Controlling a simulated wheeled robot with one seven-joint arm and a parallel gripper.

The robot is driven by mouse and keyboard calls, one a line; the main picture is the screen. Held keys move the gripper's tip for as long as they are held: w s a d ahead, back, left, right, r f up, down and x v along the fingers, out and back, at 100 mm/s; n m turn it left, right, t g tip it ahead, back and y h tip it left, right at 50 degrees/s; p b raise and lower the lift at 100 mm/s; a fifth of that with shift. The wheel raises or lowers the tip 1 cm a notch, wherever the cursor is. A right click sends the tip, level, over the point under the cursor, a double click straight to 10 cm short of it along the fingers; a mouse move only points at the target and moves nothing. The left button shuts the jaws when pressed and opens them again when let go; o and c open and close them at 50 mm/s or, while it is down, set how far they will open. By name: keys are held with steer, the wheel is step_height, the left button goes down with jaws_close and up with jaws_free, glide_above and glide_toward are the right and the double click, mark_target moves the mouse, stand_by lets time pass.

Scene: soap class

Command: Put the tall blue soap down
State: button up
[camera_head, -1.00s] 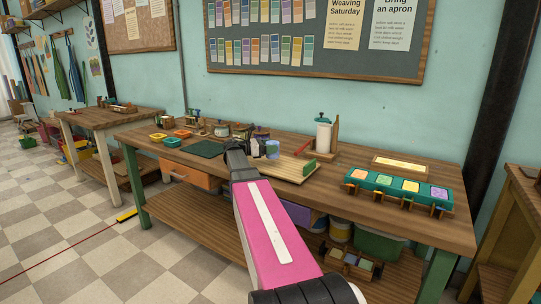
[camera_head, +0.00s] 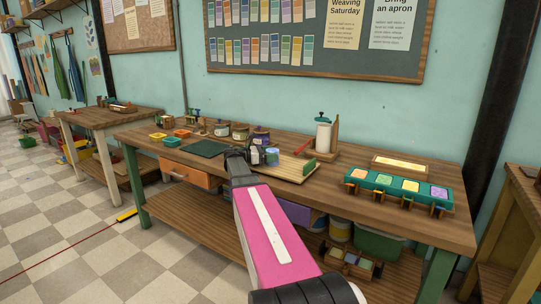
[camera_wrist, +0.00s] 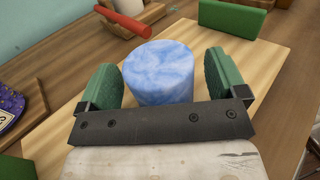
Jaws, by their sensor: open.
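The tall blue soap (camera_wrist: 160,75) is a marbled blue and white cylinder. It stands upright on a pale wooden board (camera_wrist: 272,72) in the wrist view. My gripper (camera_wrist: 162,85) is open, with one green-padded finger on each side of the soap. A narrow gap shows between the soap and each finger. The soap's lower front is hidden behind the gripper's dark crossbar. In the head view the soap (camera_head: 271,155) shows small at the left part of the board (camera_head: 297,168), beside my gripper (camera_head: 262,155).
A green block (camera_wrist: 232,18) stands at the board's far edge, and a red-handled tool (camera_wrist: 126,20) lies beyond the board. Jars (camera_head: 240,131) stand behind my gripper. A dark green mat (camera_head: 203,148) lies to the left. A teal rack (camera_head: 398,189) holds several coloured soaps on the right.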

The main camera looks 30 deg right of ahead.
steer(key=shift+r, duration=0.1)
steer(key=shift+a, duration=0.2)
steer(key=v, duration=1.1)
steer(key=shift+w+a, duration=0.1)
steer(key=shift+a, duration=0.25)
